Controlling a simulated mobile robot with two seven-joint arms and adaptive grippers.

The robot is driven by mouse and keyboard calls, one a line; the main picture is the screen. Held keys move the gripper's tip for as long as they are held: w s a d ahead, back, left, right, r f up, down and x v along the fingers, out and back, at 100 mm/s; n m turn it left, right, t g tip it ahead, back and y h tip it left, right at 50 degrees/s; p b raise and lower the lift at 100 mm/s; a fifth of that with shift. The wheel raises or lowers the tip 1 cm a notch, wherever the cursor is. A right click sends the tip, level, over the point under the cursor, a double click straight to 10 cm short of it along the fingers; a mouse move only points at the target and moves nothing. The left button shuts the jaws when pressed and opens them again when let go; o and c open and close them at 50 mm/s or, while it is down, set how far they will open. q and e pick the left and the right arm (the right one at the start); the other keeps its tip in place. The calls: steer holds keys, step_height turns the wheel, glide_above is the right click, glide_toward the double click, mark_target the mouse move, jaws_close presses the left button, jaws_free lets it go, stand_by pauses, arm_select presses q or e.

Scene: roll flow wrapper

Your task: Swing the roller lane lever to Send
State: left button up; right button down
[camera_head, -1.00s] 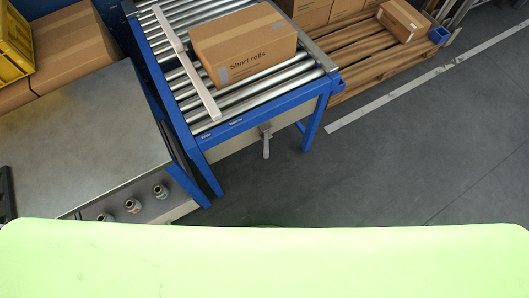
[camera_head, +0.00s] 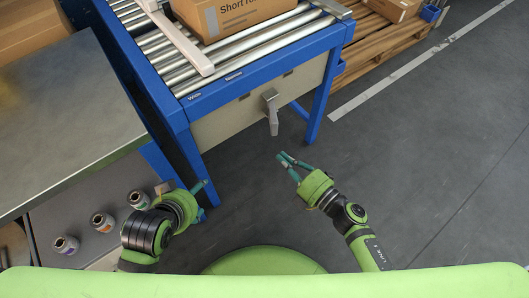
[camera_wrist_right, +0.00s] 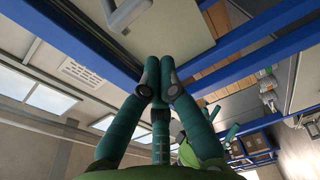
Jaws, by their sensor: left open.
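The roller lane lever (camera_head: 271,112) is a grey handle on the front panel under the blue-framed roller lane (camera_head: 255,68). It hangs down, slightly tilted. My right gripper (camera_head: 281,156) is below and a little right of the lever, apart from it, with its fingertips drawn together and nothing between them. In the right wrist view the shut fingertips (camera_wrist_right: 159,68) point toward the panel, and part of the lever (camera_wrist_right: 126,14) shows at the top. My left gripper (camera_head: 186,188) is open and empty near the lane's left front leg.
A carton (camera_head: 236,16) marked Short rolls and a pale bar (camera_head: 178,38) lie on the rollers. A pallet (camera_head: 385,45) stands behind right. The floor at right is clear.

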mark_target(272, 115)
steer(key=w+a+n+b, duration=0.2)
steer(key=w+a, duration=0.5)
steer(key=a, duration=0.1)
arm_select(q)
steer(key=w+d+r+m+t+h, duration=0.1)
steer(key=w+d+r+t, duration=0.3)
steer(key=r, duration=0.6)
steer(key=w+t+h, duration=0.1)
steer(key=w+t, duration=0.1)
steer(key=shift+w+t, duration=0.3)
arm_select(e)
steer(key=d, duration=0.4)
steer(key=shift+r+m+y, duration=0.3)
steer(key=shift+y, duration=0.1)
arm_select(q)
steer(key=shift+r, duration=0.15)
arm_select(e)
steer(key=shift+d, duration=0.1)
